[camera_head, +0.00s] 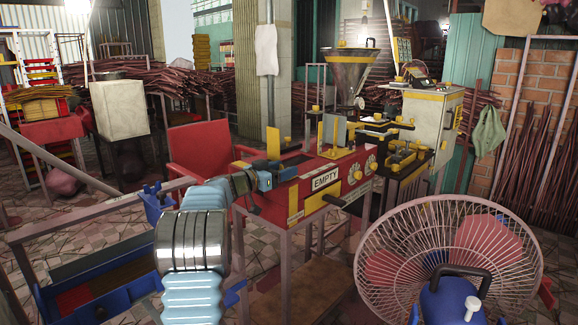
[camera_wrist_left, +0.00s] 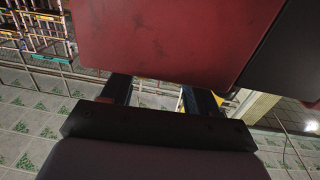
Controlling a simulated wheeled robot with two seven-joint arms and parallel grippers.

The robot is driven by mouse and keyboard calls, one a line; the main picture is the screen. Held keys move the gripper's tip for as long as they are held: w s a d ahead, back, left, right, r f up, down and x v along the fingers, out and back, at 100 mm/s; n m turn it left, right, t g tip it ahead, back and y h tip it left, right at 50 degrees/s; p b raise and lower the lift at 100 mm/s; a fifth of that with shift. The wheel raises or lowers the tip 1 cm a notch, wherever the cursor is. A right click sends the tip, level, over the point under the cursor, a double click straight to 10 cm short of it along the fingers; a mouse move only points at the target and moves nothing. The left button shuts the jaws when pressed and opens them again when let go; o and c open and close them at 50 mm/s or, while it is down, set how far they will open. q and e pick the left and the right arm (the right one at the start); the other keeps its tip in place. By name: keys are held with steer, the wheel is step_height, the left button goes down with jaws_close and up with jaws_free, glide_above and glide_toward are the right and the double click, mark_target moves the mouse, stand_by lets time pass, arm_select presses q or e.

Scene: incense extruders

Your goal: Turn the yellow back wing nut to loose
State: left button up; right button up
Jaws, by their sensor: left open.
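The red extruder machine (camera_head: 318,187) with an "EMPTY" label stands at the centre of the head view. Several small yellow knobs or nuts show on and around its top, one of them a yellow piece (camera_head: 240,164) at its left end beside my wrist. I cannot tell which is the back wing nut. My left gripper (camera_head: 284,173) is at the left end of the machine, close to its red body. In the left wrist view its two dark fingers (camera_wrist_left: 158,88) are apart, with their tips hidden by a red panel (camera_wrist_left: 170,40). My right gripper is not in view.
A large fan (camera_head: 450,262) stands at the front right. A metal funnel (camera_head: 352,72) and a grey cabinet (camera_head: 433,120) are behind the machine. A red chair (camera_head: 205,150) is behind my left arm. A blue-edged rack (camera_head: 100,300) is at the lower left.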

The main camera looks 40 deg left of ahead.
arm_select(q)
steer(key=shift+w+d, duration=0.15)
steer(key=shift+w, duration=0.65)
steer(key=shift+w+d, duration=0.1)
steer(key=shift+w, duration=0.65)
steer(key=c, duration=0.7)
